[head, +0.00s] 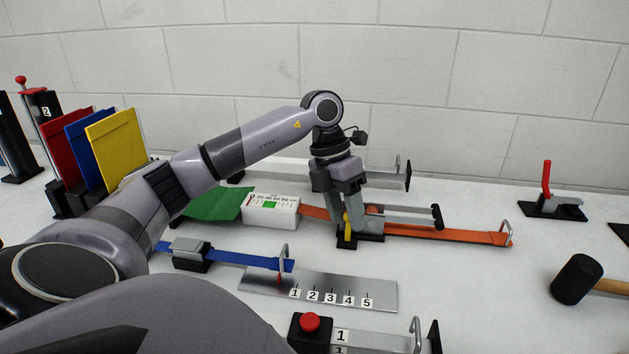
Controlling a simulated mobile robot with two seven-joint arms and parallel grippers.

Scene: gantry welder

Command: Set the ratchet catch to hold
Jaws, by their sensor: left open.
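The ratchet (372,239) is a dark block on an orange strap (450,234) lying along the table, right of centre. A grey handle bar with a black grip (437,216) reaches right from it. A small yellow catch (347,231) stands up at the ratchet's left side. My left gripper (360,222) points down over the ratchet, open, its fingers low and close beside the yellow catch. I cannot tell whether a finger touches the catch. The fingers and wrist hide part of the ratchet. My right gripper is not in view.
A white box with a green display (270,211) stands left of the ratchet. A blue strap with a buckle (190,253) and a metal plate numbered 1 to 5 (370,293) lie in front. A red lever (546,181) and a mallet (577,279) are at right.

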